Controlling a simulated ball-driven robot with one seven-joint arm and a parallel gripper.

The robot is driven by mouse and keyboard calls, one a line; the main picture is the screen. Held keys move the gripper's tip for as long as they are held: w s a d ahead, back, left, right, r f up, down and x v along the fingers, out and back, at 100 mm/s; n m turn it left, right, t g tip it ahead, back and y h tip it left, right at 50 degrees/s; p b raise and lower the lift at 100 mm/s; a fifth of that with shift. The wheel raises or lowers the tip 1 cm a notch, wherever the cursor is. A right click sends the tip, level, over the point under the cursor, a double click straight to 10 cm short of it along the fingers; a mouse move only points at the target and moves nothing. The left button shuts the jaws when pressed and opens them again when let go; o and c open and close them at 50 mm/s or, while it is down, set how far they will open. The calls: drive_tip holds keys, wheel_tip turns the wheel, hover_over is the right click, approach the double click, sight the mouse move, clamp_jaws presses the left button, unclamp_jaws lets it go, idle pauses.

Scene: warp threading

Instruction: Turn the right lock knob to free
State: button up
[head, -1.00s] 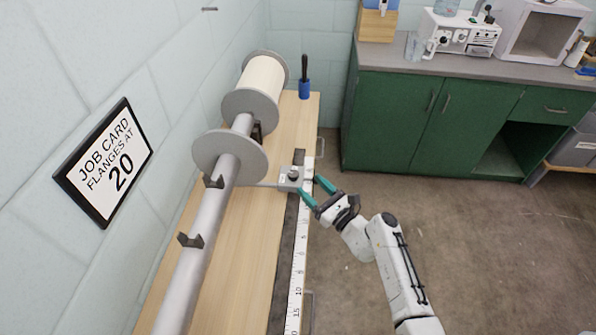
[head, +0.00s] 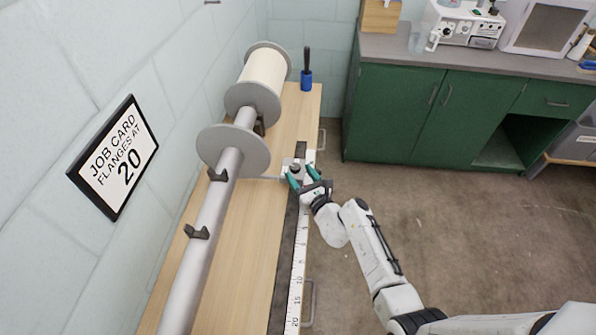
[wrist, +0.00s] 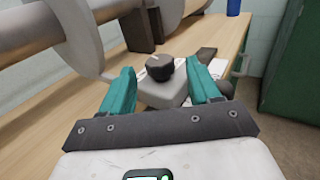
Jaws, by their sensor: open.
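The dark round lock knob (wrist: 160,68) sits on a light grey block (wrist: 165,90) in the wrist view. The knob (head: 295,168) also shows in the head view, at the bench's front edge beside the ruler. My gripper (head: 304,174) is open, with its teal fingers on either side of the knob and block. In the wrist view my gripper (wrist: 162,75) shows a gap between each finger and the knob. I cannot tell which way the knob is set.
A roller with pale flanges (head: 233,150) lies along the wooden bench (head: 235,245). A ruler (head: 297,270) runs along the front edge. A blue cup with a black-handled tool (head: 306,80) stands at the far end. A job card (head: 115,157) reads "Flanges at 20". Floor to the right is clear.

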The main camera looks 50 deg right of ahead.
drive_tip(key=shift+x, duration=0.95)
drive_tip(key=shift+c, duration=0.4)
drive_tip(key=c, duration=1)
drive_tip(key=shift+o, duration=0.2)
drive_tip(key=shift+d+r+n+y+p, duration=0.25)
drive_tip(key=shift+n+y+p, duration=0.35)
drive_tip(key=shift+y, duration=0.2)
drive_tip(key=y, duration=0.1)
drive_tip(key=n+y, duration=0.2)
drive_tip(key=shift+d+f+t+y+b, duration=0.1)
drive_tip(key=shift+f+t+y+b, duration=0.2)
drive_tip(key=shift+t+b, duration=0.1)
drive_tip(key=shift+r+n+y+b, duration=0.1)
drive_tip(key=shift+n+y+b, duration=0.2)
drive_tip(key=shift+n+y, duration=0.55)
